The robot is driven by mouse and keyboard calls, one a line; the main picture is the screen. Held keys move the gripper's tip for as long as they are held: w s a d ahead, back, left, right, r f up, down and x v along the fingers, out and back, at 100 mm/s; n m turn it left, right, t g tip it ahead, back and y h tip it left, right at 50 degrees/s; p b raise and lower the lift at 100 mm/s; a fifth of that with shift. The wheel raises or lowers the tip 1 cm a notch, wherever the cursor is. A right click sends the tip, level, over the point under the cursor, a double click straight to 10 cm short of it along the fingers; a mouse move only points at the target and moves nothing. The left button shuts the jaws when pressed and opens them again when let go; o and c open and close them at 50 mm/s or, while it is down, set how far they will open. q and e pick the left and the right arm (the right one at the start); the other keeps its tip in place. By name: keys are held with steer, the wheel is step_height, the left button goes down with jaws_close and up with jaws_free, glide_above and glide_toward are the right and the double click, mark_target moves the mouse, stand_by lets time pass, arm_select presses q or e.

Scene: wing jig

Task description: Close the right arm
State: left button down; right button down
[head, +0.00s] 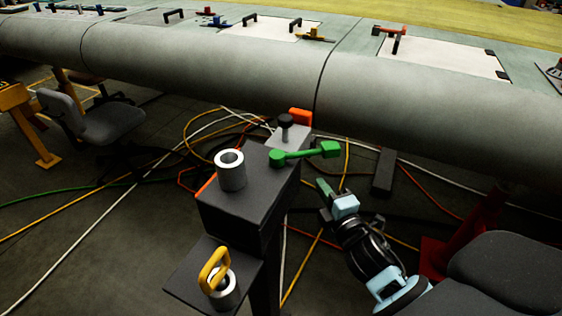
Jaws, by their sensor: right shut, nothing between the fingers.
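A green lever arm (305,154) with a block at each end lies across the top of a dark jig post (255,185). Its right end sticks out past the post's edge. A black knob (286,121) on a grey plate stands just behind it. My right gripper (324,188) is at lower right of the lever, beside the post, shut and empty. It is apart from the lever in the picture; the depth between them is hard to judge. My left gripper is not in view.
A grey metal sleeve (230,170) stands on the post, and a yellow handle (213,270) is on a lower shelf. The large wing (200,70) runs across behind. Chairs (95,118) stand at left and lower right (510,265). Cables cross the floor.

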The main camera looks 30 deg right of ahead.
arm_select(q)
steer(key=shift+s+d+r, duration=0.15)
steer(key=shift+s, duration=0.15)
arm_select(e)
steer(key=w+d, duration=0.1)
steer(key=w, duration=0.8)
steer(key=shift+w+d, duration=0.2)
steer(key=shift+w, duration=0.2)
steer(key=shift+r, duration=0.15)
